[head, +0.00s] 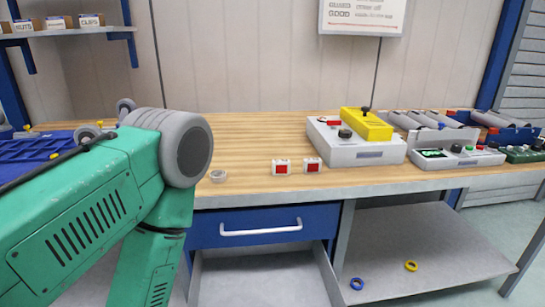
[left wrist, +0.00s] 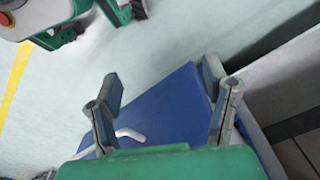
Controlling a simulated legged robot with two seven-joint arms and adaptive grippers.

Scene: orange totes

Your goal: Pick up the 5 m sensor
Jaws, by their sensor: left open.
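No label reading 5 m is legible, so I cannot tell which thing is the 5 m sensor. My right gripper is not in view.
The wooden bench (head: 245,135) carries a grey control box (head: 365,152) with a yellow top, and smaller panels (head: 460,157) at right. A tape roll (head: 218,175) lies near my arm. The blue drawer (head: 255,227) appears open. Blue (head: 356,283) and yellow (head: 411,266) rings lie on the lower shelf.

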